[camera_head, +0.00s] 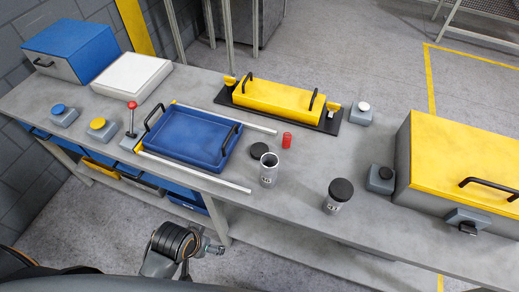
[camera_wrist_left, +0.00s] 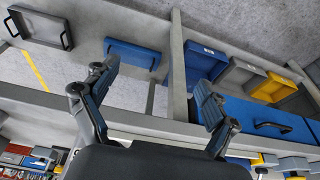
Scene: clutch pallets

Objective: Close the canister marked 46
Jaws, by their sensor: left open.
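An open grey canister (camera_head: 268,172) stands upright on the workbench, with a label on its front too small to read surely. A loose black round lid (camera_head: 259,149) lies just behind it to the left. A second canister (camera_head: 334,206) with a black lid (camera_head: 341,189) on top stands further right; its label is also unclear. My left gripper (camera_head: 212,248) is in front of the bench, below its top and apart from both canisters. In the left wrist view it (camera_wrist_left: 152,100) is open and empty, facing the bench's underside. My right gripper is not in view.
A blue tray (camera_head: 180,158) with black handles sits between two metal rails (camera_head: 195,172). A yellow lidded case (camera_head: 460,165) and a black-knobbed box (camera_head: 380,178) are at right.

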